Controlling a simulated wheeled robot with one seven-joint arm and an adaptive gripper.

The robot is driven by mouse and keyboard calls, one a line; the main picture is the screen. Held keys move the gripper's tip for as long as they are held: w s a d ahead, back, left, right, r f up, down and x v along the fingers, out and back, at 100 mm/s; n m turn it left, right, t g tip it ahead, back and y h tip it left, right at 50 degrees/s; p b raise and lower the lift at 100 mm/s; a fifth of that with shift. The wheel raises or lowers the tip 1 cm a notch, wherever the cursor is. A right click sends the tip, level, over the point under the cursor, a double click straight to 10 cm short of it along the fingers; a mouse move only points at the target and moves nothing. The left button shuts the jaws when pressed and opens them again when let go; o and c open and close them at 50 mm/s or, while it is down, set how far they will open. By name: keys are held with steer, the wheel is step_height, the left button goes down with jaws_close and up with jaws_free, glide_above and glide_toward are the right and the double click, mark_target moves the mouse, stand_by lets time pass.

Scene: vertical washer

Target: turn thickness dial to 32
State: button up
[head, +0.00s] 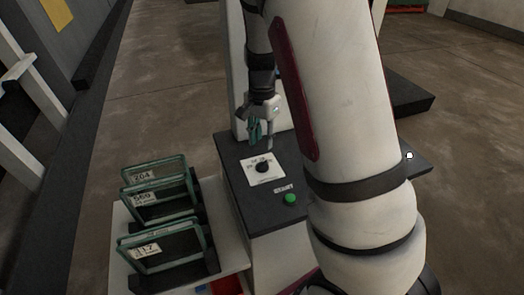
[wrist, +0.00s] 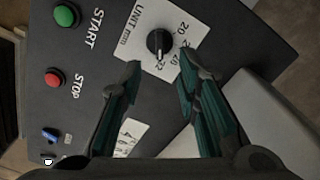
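The thickness dial is a small black knob (wrist: 160,44) on a white label plate (wrist: 136,22) marked "UNIT mm". Numbers including 20 and 32 are printed around it; some are hard to read. A pale mark on the knob seems to point down the picture, near the 32, but it is too small to be sure. In the head view the knob (head: 263,168) sits on the dark panel top. My gripper (wrist: 163,68) is open and empty, its teal fingers on either side below the knob, not closed on it. In the head view my gripper (head: 262,138) is just behind the plate.
A green START button (wrist: 65,16), red STOP button (wrist: 54,80) and blue switch (wrist: 50,134) lie on the panel (wrist: 95,65). Several glass panes in frames (head: 160,245) stand on a white stand at left. My arm hides the panel's right side.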

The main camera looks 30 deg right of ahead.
steer(key=shift+r, duration=1.7)
steer(key=s+a+r+n+t+y, duration=0.1)
steer(key=s+a+r+n, duration=0.35)
steer(key=r, duration=0.25)
steer(key=s+a+r+n+t, duration=0.2)
steer(key=s+a+r+n, duration=0.15)
steer(key=s+r, duration=0.2)
steer(key=s+a+r+n+t, duration=0.1)
steer(key=s+a+r+n, duration=0.1)
steer(key=s, duration=0.3)
steer(key=s+a+r+n+t+h, duration=0.1)
steer(key=s+a+r+n, duration=0.1)
steer(key=s, duration=0.4)
steer(key=shift+s+a+r+n+t, duration=0.15)
steer(key=shift+a+r+n+t, duration=0.2)
steer(key=shift+r+n, duration=0.6)
steer(key=shift+f+n, duration=0.25)
steer(key=shift+f, duration=0.05)
steer(key=shift+d, duration=0.1)
